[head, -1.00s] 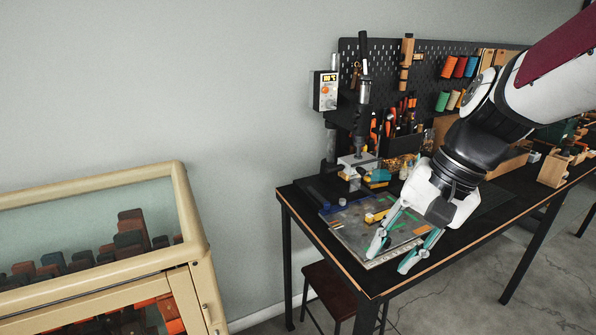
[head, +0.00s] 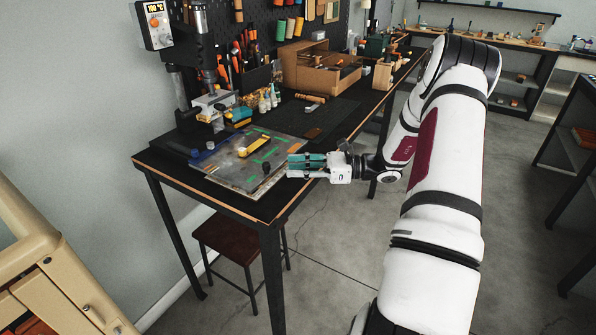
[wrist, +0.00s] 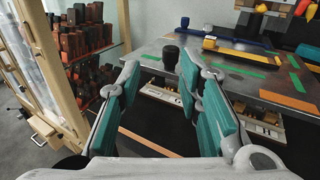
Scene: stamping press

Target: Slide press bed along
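The press bed looks to be the grey metal plate (head: 225,169) on the workbench in front of the press, with green strips and a yellow block on it. In the wrist view the plate (wrist: 215,75) has a black knob (wrist: 170,57) at its near edge, and pale rails show under it. The knob (head: 266,168) is small and dark in the head view. My gripper (head: 290,165) is at the plate's right side, pointing left at the knob. In the wrist view its teal fingers (wrist: 160,78) are apart and empty, with the knob beyond and between the tips.
The stamping press (head: 210,85) stands behind the plate, with a control box (head: 154,25) reading about 100 °C. Small bottles (head: 268,100) and a wooden organiser (head: 318,70) stand farther back. A stool (head: 240,240) is under the bench (head: 265,212). A beige-framed cabinet (head: 35,265) is at lower left.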

